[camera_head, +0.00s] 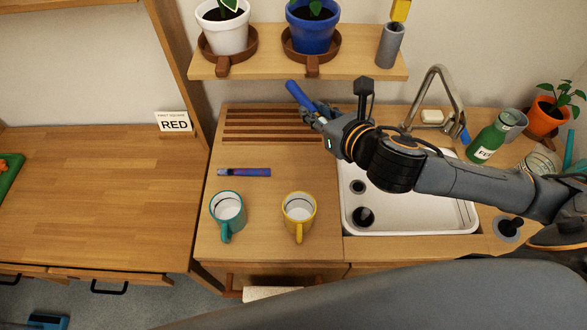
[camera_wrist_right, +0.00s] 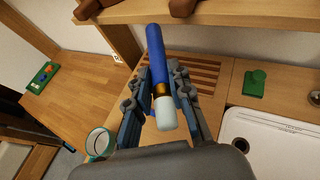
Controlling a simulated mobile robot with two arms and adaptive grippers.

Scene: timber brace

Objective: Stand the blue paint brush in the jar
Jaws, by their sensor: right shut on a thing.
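My right gripper (camera_head: 318,118) is shut on the blue paint brush (camera_head: 297,95), held above the slatted drying board. In the right wrist view the brush (camera_wrist_right: 157,65) lies between the two fingers (camera_wrist_right: 160,95). Its blue handle points away from the wrist, and its gold band and whitish tip are toward the camera. A grey cylindrical jar (camera_head: 390,47) stands on the shelf with a yellow-topped thing in it. A clear glass vessel (camera_head: 541,163) stands right of the sink; I cannot tell which is the task's jar. My left gripper is out of view.
A teal mug (camera_head: 227,213), a yellow mug (camera_head: 299,214) and a blue-purple stick (camera_head: 244,172) are on the counter. The sink (camera_head: 410,215) lies under my right arm. The shelf (camera_head: 300,66) with potted plants overhangs the back. A green bottle (camera_head: 488,140) stands at right.

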